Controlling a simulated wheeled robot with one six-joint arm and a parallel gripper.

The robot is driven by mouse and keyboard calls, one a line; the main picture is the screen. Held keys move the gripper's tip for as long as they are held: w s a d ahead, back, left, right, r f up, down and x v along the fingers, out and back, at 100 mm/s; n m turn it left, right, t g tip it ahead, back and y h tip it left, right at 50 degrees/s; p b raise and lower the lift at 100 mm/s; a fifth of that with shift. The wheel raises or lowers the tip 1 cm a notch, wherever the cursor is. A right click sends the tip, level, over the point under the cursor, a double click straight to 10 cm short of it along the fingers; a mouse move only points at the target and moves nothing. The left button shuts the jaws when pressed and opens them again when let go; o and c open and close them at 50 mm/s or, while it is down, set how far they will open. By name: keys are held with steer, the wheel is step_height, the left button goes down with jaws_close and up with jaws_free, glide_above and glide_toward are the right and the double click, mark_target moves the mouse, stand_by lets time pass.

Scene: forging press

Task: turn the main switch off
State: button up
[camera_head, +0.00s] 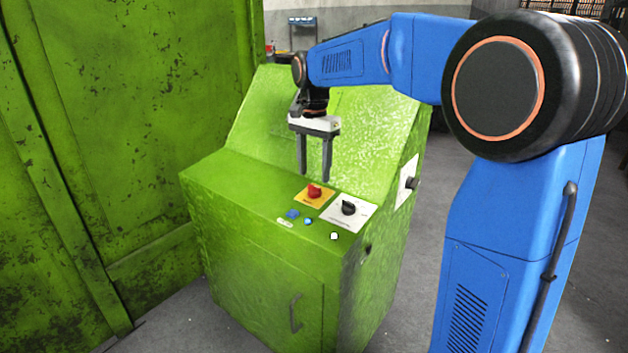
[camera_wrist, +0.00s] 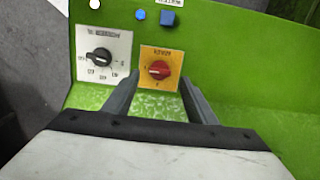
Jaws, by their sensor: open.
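A red rotary knob on a yellow plate (camera_head: 314,191) sits on the top of the green control cabinet. It looks like the main switch, though its label is too blurred to read surely. In the wrist view the red knob (camera_wrist: 158,69) shows between and just beyond the fingertips. My gripper (camera_head: 315,175) is open and empty, pointing down above the panel with a finger on either side of the knob's line. In the wrist view my gripper (camera_wrist: 158,82) appears apart from the knob, but the exact gap cannot be told.
A black selector on a white plate (camera_head: 348,208) sits right beside the yellow plate. Blue buttons (camera_head: 292,214) and a white button (camera_head: 334,236) lie in front. Another black knob (camera_head: 412,183) is on the cabinet's right side. The sloped green panel rises behind; a green wall stands left.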

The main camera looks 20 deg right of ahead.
mark_target(314, 186)
steer(key=shift+f, duration=1.85)
steer(key=c, duration=1.1)
